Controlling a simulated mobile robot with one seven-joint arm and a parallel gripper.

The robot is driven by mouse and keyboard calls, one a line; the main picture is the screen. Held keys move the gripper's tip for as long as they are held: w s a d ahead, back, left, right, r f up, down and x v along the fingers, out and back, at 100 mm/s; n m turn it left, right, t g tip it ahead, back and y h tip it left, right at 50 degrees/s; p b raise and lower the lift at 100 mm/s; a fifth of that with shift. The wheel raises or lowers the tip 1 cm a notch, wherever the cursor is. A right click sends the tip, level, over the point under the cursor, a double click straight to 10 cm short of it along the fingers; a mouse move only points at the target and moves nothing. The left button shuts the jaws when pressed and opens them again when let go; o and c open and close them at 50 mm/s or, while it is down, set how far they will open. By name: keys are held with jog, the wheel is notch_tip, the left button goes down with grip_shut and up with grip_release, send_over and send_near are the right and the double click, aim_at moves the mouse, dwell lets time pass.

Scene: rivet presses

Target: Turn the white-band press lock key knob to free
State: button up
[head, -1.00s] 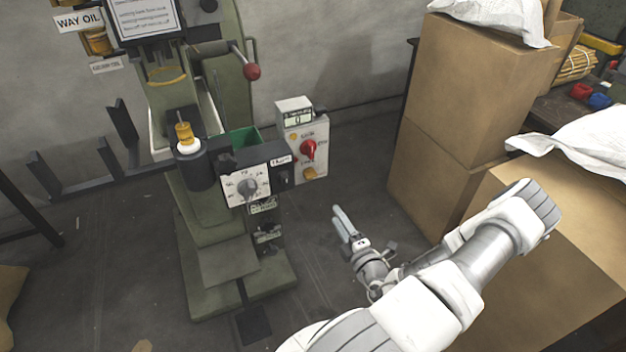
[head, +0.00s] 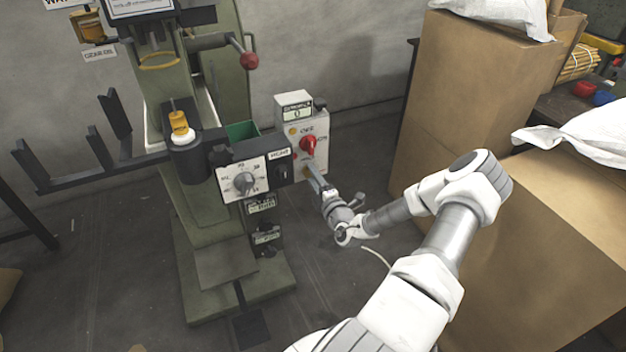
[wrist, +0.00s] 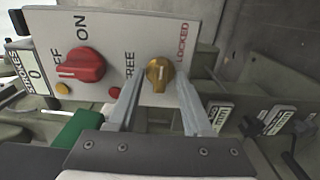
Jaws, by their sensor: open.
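The white-band press (head: 215,245) stands left of centre in the head view, with a white band (head: 184,136) round its ram. Its light control box (head: 306,127) carries the yellow lock key knob (wrist: 160,73). In the wrist view FREE is printed left of the knob and LOCKED right of it. I cannot tell for sure which way its pale mark points. My gripper (wrist: 161,90) is open, its two fingers reaching toward the box on either side of the knob. I cannot tell whether they touch it. In the head view the fingers (head: 315,178) partly cover the knob.
A red ON/OFF switch (wrist: 80,65) sits close beside the knob, with a small yellow button (wrist: 62,88) by it. The press's dial box (head: 243,178) is left of my fingers. Stacked cardboard boxes (head: 470,110) stand at the right. The floor between is mostly clear.

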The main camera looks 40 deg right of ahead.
jog(key=shift+w, duration=0.1)
grip_shut()
jog(key=shift+r+p, duration=0.1)
jog(key=shift+p, duration=0.35)
jog(key=shift+n+p, duration=5.35)
jog(key=shift+n, duration=3.55)
